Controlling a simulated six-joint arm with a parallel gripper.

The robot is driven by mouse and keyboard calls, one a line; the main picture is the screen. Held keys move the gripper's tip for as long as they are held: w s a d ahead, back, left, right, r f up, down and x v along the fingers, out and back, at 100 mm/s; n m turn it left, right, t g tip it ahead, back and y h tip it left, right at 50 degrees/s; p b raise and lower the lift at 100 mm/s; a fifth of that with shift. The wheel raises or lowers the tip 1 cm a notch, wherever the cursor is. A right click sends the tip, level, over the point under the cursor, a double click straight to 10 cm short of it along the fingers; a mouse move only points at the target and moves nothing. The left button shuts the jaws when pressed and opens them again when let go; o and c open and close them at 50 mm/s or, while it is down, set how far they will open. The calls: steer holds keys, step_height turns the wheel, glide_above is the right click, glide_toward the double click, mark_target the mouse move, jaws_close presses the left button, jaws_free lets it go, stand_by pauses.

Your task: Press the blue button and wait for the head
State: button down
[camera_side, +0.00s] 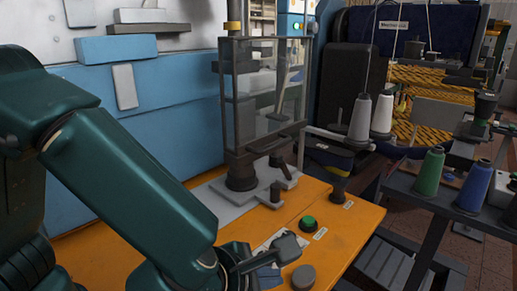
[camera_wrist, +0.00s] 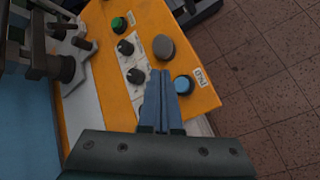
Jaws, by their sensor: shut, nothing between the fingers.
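The blue button (camera_wrist: 183,85) is a round cap on the orange control panel (camera_wrist: 205,98), just right of my fingertips in the wrist view. My gripper (camera_wrist: 161,74) is shut and empty, its two blue-grey fingers side by side. The tips appear beside the button; contact cannot be told. In the side view my arm reaches the panel's near end, and the blue button cannot be made out. The machine head's position behind the clear guard (camera_side: 268,90) is unclear.
A grey button (camera_wrist: 164,47), a green button (camera_wrist: 119,23) and two black knobs (camera_wrist: 125,47) are close by on the panel. The machine's dark base (camera_side: 241,175) stands behind. Thread cones (camera_side: 429,172) stand on a rack at right.

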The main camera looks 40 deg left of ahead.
steer(key=shift+f, duration=2.05)
steer(key=shift+f, duration=0.15)
stand_by(0.4)
steer(key=shift+f, duration=0.25)
